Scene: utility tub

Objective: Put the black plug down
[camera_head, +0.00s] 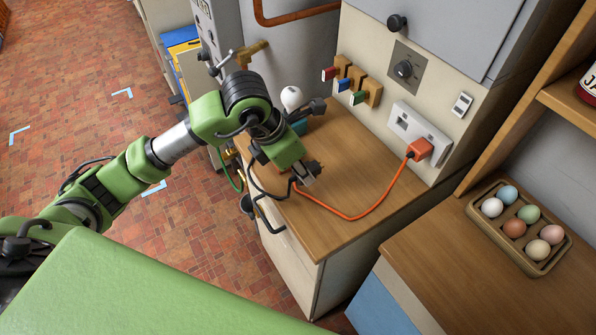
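My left gripper (310,173) is at the end of the green arm, low over the wooden counter (345,205) near its left edge. Its fingers are small and dark here, and I cannot tell whether they are open or shut. I cannot make out the black plug clearly; dark parts at the fingertips blend together. A thin black cable (262,190) loops beside the gripper and over the counter edge. An orange plug (419,149) sits in the white wall socket (401,122), its orange cord (350,217) running to beside my gripper. My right gripper is not in view.
A tray of eggs (475,211) stands on the right counter. A white round object (291,97) stands behind my arm. The counter's front right is clear.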

